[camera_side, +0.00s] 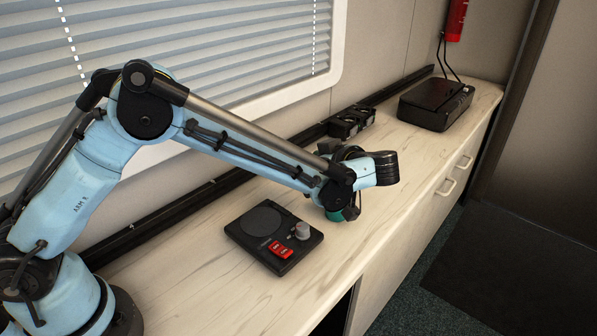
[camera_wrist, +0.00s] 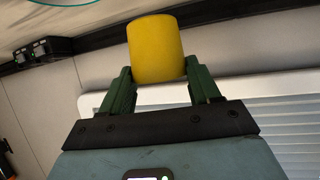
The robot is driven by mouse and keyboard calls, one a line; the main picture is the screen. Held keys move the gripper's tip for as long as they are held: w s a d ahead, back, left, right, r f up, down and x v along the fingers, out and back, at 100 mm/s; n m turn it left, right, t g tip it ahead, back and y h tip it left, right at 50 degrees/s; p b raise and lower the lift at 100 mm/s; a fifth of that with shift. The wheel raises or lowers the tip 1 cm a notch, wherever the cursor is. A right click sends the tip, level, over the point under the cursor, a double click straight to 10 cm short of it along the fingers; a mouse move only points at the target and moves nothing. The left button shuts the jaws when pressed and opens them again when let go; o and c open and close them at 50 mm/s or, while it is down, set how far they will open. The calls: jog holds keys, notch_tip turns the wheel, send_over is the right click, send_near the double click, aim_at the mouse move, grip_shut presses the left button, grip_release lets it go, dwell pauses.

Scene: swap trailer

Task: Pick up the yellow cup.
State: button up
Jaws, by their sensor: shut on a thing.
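The yellow cup (camera_wrist: 156,48) shows in the wrist view between the two green fingers of my gripper (camera_wrist: 158,70). The fingers are shut on it, one on each side of its lower part as pictured. In the side view the cup cannot be seen, and my arm's end hides most of my gripper. I cannot tell how far the cup is from the counter (camera_side: 215,310).
A black device with a round pad, a grey knob and a red switch (camera_side: 274,236) sits on the counter in front of my arm. A black box (camera_side: 436,103) stands at the far end, and small black units (camera_side: 351,121) stand along the wall. The right front counter is clear.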

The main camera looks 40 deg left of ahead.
jog(key=s+d+r, duration=0.3)
jog(key=d, duration=0.2)
jog(key=shift+s+d+r, duration=0.15)
jog(key=shift+r, duration=0.25)
dwell(1.1)
dwell(0.5)
